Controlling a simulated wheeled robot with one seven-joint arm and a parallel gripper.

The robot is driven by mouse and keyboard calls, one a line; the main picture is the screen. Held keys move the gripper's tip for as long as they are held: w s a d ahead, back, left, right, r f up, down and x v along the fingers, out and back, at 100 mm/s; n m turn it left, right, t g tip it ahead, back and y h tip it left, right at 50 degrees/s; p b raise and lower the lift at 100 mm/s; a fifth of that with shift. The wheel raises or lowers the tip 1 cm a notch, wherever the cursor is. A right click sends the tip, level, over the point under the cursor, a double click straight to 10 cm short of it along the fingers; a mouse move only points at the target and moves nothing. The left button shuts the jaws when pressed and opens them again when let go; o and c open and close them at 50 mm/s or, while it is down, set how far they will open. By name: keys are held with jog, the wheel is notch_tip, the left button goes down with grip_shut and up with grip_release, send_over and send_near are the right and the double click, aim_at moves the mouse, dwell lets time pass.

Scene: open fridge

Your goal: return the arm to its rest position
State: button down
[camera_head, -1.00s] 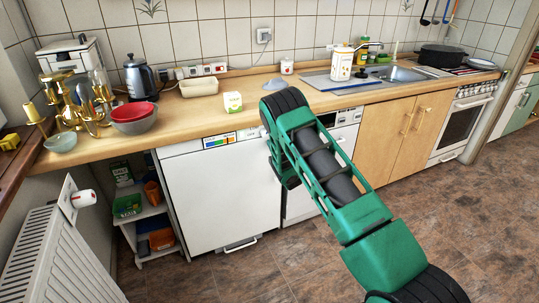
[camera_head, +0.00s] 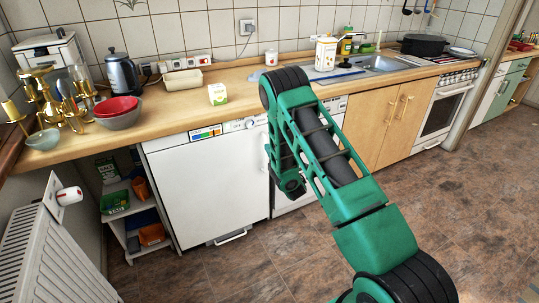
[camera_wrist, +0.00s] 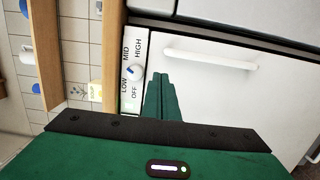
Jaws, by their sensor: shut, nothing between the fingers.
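My arm is folded in the head view, with its elbow raised in front of the counter and its far part hanging down behind the nearer link. My gripper (camera_wrist: 163,98) shows in the wrist view as green fingers shut together, with nothing between them. The fingers point toward a white appliance front with a bar handle (camera_wrist: 210,55) and a control dial (camera_wrist: 132,72) marked LOW, MID, HIGH and OFF. I cannot tell whether the fingertips touch it. The gripper's fingers cannot be made out in the head view.
The wooden counter (camera_head: 185,100) runs along the wall, carrying a small carton (camera_head: 217,94), a red bowl (camera_head: 116,106), a kettle (camera_head: 123,75) and a pot (camera_head: 424,45). A white appliance (camera_head: 210,185) stands below it. A radiator (camera_head: 50,255) is at left. The brown floor (camera_head: 455,185) is clear at right.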

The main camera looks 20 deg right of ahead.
jog(key=shift+s+d, duration=0.1)
jog(key=shift+s, duration=0.8)
jog(key=d+r+m+g+h, duration=0.2)
jog(key=d+r+m+h, duration=0.15)
jog(key=d+r, duration=0.3)
jog(key=s+d+r+m+g+h, duration=0.1)
jog(key=s+d+r+m+g, duration=0.35)
jog(key=s, duration=0.25)
jog(key=s+d+r+m+g+h, duration=0.1)
jog(key=s+d+r+m+g, duration=0.25)
jog(key=s+d+m, duration=0.35)
jog(key=s+a+r+m+g+y, duration=0.2)
jog(key=s+a+m, duration=0.1)
jog(key=s, duration=1)
jog(key=s+a+r+m+g+y, duration=0.2)
jog(key=s+a, duration=0.4)
jog(key=s, duration=0.8)
jog(key=s+a+r+m+g+y, duration=0.2)
jog(key=s+a+r+m+g, duration=0.1)
jog(key=s, duration=1)
jog(key=shift+s+a+r+m+g, duration=0.25)
jog(key=shift+s+a+m+g, duration=0.2)
jog(key=shift+a, duration=0.75)
